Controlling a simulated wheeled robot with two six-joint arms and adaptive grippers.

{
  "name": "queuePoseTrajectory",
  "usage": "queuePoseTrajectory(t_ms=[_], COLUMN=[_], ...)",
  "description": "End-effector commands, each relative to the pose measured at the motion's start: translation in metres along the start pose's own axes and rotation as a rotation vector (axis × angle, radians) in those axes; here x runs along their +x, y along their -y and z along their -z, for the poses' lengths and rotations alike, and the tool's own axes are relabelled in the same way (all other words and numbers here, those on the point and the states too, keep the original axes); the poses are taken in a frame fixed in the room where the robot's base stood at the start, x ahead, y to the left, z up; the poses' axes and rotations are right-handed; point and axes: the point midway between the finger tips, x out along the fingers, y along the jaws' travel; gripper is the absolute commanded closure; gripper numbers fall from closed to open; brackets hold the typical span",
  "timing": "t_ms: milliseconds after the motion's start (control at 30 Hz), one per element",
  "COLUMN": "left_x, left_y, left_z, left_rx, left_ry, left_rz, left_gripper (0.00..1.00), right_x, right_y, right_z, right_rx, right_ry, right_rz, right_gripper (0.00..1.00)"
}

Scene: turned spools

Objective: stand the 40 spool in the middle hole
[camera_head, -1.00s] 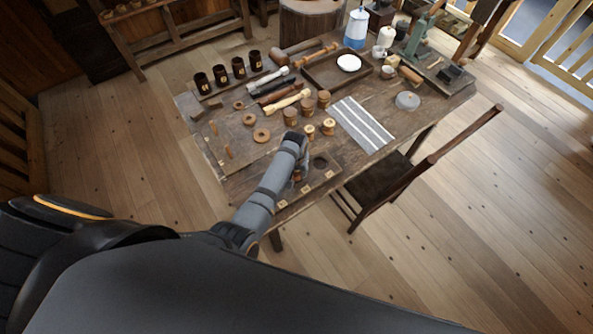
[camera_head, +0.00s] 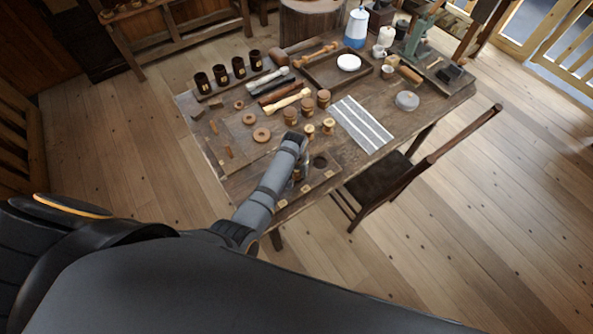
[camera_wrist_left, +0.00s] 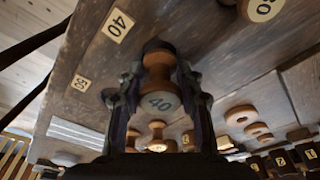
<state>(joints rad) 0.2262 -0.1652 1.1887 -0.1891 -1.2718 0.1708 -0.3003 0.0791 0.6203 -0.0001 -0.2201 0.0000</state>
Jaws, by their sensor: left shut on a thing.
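The 40 spool (camera_wrist_left: 160,98), brown and waisted with a pale end marked 40, is between the fingers of my left gripper (camera_wrist_left: 155,100), which is shut on it. Its far end is at or just above the wooden hole board (camera_head: 322,181), beside the board's 40 tag (camera_wrist_left: 118,25). I cannot tell whether it is in the middle hole, because the spool and fingers cover that place. In the head view my left gripper (camera_head: 301,167) is over the board and mostly hides the spool. My right gripper is not in view.
A spool marked 30 (camera_wrist_left: 262,8) stands near the top of the left wrist view. An open hole (camera_head: 320,162) shows at the board's right end. A striped cloth (camera_head: 361,124) lies to the right.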

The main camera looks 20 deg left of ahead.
Motion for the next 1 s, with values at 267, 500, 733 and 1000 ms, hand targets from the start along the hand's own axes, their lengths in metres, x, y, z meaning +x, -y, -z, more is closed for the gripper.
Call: queuePoseTrajectory(t_ms=[267,500,733,1000], left_x=[0.008,0.012,0.011,0.014], left_y=[0.000,0.000,0.000,0.000], left_z=[-0.002,-0.002,-0.002,-0.002], left_rx=[0.000,0.000,0.000,0.000], left_ry=[0.001,0.000,0.000,0.000], left_rz=[0.000,0.000,0.000,0.000], left_gripper=[0.87,0.87,0.87,0.87], right_x=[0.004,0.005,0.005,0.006], right_y=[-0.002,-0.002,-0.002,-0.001], right_z=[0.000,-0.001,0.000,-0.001], right_rx=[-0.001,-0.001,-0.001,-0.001], right_ry=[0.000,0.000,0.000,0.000], right_rz=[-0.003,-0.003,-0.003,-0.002], right_gripper=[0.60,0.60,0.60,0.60])
